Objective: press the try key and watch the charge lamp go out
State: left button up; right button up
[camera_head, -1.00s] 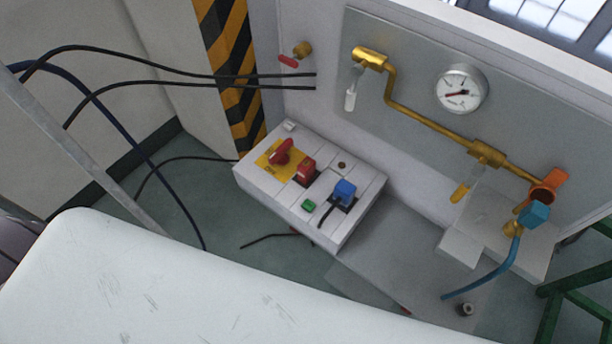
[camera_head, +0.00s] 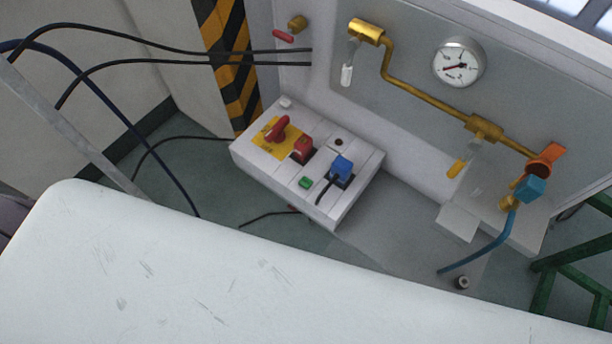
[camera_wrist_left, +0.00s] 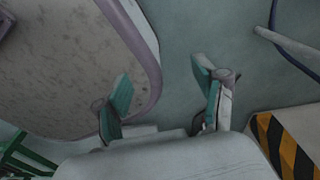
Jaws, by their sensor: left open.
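A white switch box (camera_head: 262,163) stands low against the wall in the head view. It carries a small green key (camera_head: 305,182), a red rotary switch (camera_head: 278,130) on a yellow plate, a red block (camera_head: 302,149) and a blue plug (camera_head: 342,167). A small dark round fitting (camera_head: 338,142) sits near its back edge; I cannot tell whether it is the charge lamp. No lit lamp is evident, and labels are too small to read. My left gripper (camera_wrist_left: 162,78) is open and empty in the left wrist view, away from the box. No gripper shows in the head view.
Brass pipe (camera_head: 430,98), a gauge (camera_head: 459,64) and a blue hose (camera_head: 482,258) are to the right of the box. Black cables (camera_head: 160,62) hang at left. A green frame (camera_head: 548,290) stands at right. A large pale surface blocks the lower head view.

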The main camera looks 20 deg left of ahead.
dwell(0.3)
pick_arm(q)
grip_shut()
dwell(1.4)
